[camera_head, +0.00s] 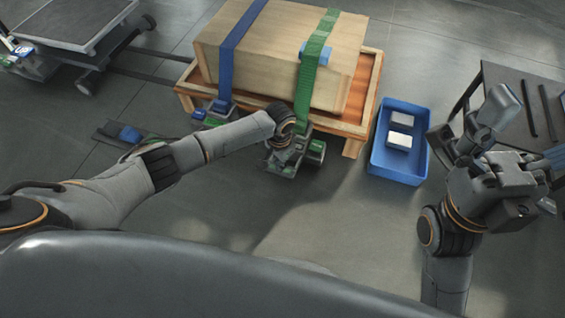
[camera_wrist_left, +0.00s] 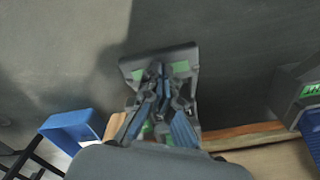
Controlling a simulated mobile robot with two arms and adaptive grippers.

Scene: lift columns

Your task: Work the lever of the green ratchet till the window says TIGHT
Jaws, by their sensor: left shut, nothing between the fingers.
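The green ratchet (camera_head: 283,168) hangs at the front of the crate, at the lower end of the green strap (camera_head: 312,62). My left gripper (camera_head: 284,152) is over it and hides much of it. In the left wrist view, the shut fingers (camera_wrist_left: 157,92) are in front of a grey part with green patches, the ratchet's lever (camera_wrist_left: 160,58). Nothing shows between the fingers, and I cannot tell whether they touch the lever.
The wooden crate (camera_head: 265,55) sits on an orange-brown pallet (camera_head: 362,105). A blue strap (camera_head: 235,40) leads to another ratchet (camera_head: 213,113) at the left. A blue bin (camera_head: 418,165) with pale blocks stands right, beside a dark table (camera_head: 510,80). Floor in front is clear.

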